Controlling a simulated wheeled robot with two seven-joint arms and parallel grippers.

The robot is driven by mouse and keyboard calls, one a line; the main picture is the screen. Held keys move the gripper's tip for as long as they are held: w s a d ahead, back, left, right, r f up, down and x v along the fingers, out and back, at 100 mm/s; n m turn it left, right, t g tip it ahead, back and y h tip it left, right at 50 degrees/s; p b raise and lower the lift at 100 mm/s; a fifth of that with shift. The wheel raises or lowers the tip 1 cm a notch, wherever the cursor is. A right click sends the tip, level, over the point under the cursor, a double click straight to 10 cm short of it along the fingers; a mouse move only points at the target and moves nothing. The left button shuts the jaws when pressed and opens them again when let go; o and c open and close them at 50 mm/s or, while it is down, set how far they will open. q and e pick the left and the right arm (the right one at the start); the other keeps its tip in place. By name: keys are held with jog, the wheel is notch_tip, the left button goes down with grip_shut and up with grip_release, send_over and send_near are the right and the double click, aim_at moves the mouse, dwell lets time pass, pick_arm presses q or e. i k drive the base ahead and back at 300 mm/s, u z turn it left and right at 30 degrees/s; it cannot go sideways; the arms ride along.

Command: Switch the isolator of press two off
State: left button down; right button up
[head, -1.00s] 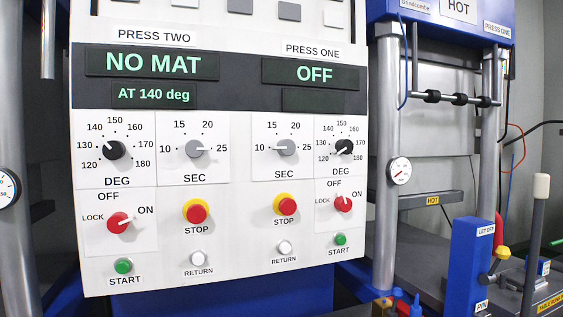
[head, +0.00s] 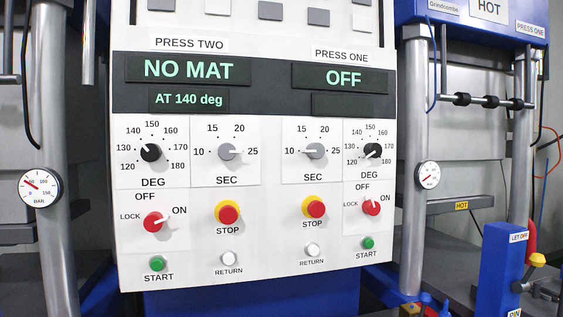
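The isolator of press two is a red rotary knob (head: 153,222) at the lower left of the white control panel (head: 190,275). Its white pointer is turned toward ON; OFF and LOCK are the other marks around it. The press two display (head: 188,69) reads NO MAT, and the smaller display (head: 189,99) below reads AT 140 deg. Press one's isolator (head: 371,207) is a similar red knob at the right, its pointer turned up toward OFF, and its display (head: 342,77) reads OFF. Neither of my grippers is in the head view.
Beside the isolator are a red STOP button (head: 228,214) on a yellow ring, a green START button (head: 157,264) and a white RETURN button (head: 229,258). Dials sit above. Press columns with pressure gauges (head: 40,187) flank the panel. A blue LET OFF block (head: 503,265) stands lower right.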

aim_at(154, 221)
jog(key=u, duration=0.25)
jog(key=k, duration=0.2)
jog(key=u, duration=1.3)
jog(key=i, duration=0.5)
